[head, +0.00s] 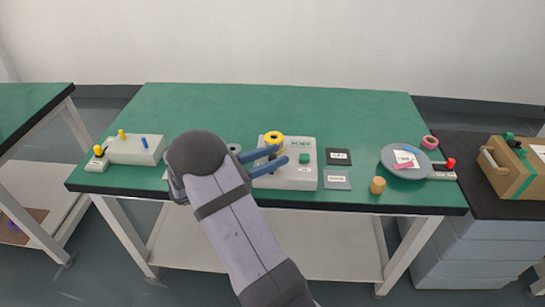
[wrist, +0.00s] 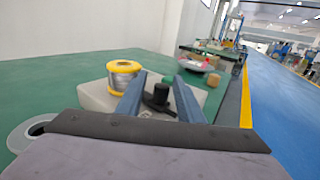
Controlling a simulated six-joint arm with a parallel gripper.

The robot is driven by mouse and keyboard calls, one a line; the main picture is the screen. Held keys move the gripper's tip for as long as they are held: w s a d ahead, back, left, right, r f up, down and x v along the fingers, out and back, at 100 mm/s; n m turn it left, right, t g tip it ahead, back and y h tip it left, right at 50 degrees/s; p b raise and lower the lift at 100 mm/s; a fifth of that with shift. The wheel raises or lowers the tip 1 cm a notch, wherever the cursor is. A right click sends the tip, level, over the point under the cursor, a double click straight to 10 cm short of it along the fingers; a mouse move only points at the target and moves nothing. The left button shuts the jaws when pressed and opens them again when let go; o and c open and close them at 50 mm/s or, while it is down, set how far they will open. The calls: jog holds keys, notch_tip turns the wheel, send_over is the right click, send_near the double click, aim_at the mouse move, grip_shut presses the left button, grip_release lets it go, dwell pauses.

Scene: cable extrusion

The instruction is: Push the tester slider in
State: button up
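The light grey device in the middle of the table (head: 305,178) carries a yellow-rimmed spool and a green button (head: 304,158). It also shows in the wrist view (wrist: 95,97). My gripper (head: 281,153) reaches over the device from the left. Its two blue-grey fingers (wrist: 160,90) are apart, with the knob showing between them; I cannot tell if they touch it. My wrist hides the device's left part in the head view.
A grey box with yellow and blue pegs (head: 137,150) stands at the left. Two small cards, a wooden cylinder (head: 377,185), a blue-grey plate (head: 388,167) and pink tape (head: 429,142) lie to the right. The table's back strip is clear.

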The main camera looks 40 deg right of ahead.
jog(key=shift+a+f, duration=0.15)
jog(key=shift+s+a+b, duration=0.35)
jog(key=shift+s+a, duration=0.05)
jog(key=shift+a, duration=0.05)
jog(key=a, duration=0.4)
jog(key=a+b, duration=0.1)
jog(key=a, duration=0.3)
jog(key=shift+s+a+f, duration=0.15)
jog(key=shift+a, duration=0.1)
jog(key=s+a+f+m+y+b, duration=0.3)
jog(key=s+f+y+b, duration=0.1)
jog(key=f, duration=0.3)
jog(key=s+a+f+m+y+b, duration=0.2)
jog(key=s+f+m+y+b, duration=0.1)
jog(key=f, duration=0.4)
jog(key=s+a+f+m+g+y+b, duration=0.1)
jog(key=s+a+f+m+y+b, duration=0.2)
jog(key=s+f+y+b, duration=0.2)
jog(key=shift+s+a+f, duration=0.35)
jog(key=shift+s+f, duration=0.7)
jog(key=shift+s, duration=0.05)
